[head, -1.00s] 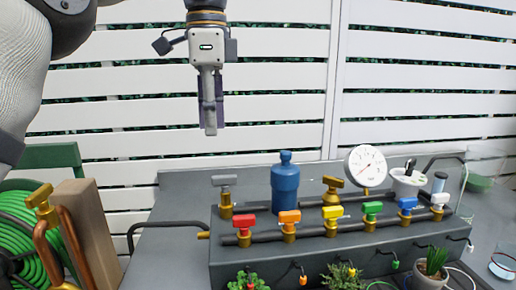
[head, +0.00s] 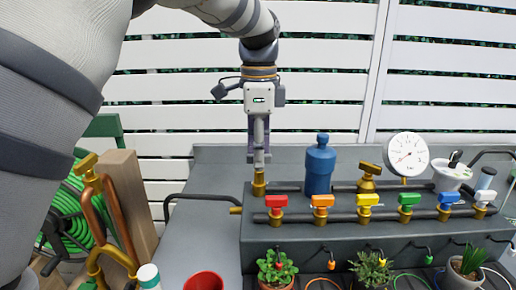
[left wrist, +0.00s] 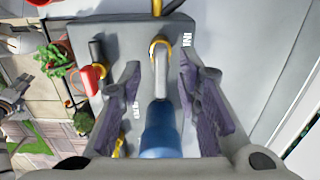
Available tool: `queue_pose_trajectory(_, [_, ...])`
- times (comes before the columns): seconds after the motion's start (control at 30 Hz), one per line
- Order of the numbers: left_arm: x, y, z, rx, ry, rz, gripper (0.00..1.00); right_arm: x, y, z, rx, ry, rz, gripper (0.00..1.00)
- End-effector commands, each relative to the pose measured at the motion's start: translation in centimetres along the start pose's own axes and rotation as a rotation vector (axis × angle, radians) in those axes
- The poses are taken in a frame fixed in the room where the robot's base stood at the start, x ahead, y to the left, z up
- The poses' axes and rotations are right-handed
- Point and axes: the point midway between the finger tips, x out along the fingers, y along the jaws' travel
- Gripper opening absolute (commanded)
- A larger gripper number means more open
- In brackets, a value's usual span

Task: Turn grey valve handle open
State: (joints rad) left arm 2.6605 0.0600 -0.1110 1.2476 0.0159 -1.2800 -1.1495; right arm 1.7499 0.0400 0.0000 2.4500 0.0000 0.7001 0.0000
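The grey valve handle (left wrist: 161,80) shows in the left wrist view as a short light-grey lever on a brass body. It points along the picture toward the blue cylinder (left wrist: 160,130). My left gripper (left wrist: 159,63) is open, with one purple-padded finger on each side of the handle and gaps between. In the head view, my left gripper (head: 259,156) points straight down over the brass valve body (head: 259,185) and hides the handle. My right gripper is in neither view.
Close right of the valve stands the blue cylinder (head: 319,165). A row of coloured valves, including a red one (head: 277,202), runs along the front pipe. A pressure gauge (head: 407,152) stands behind. Potted plants (head: 277,268) and a red pot (head: 203,281) are in front.

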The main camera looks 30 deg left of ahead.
Motion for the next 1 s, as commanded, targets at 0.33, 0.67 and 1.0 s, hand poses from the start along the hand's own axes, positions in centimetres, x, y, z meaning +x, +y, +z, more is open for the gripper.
queue_pose_trajectory(0.33, [0.0, -0.01, -0.02, 0.001, -0.001, 0.001, 0.0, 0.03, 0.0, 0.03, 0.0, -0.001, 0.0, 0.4])
queue_pose_trajectory(0.67, [-0.04, -0.01, -0.02, -0.031, -0.001, 0.001, 0.0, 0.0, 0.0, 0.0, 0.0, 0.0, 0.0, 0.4])
queue_pose_trajectory(1.0, [-0.09, -0.03, -0.05, -0.256, -0.001, 0.0, 0.0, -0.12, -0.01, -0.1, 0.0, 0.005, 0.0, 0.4])
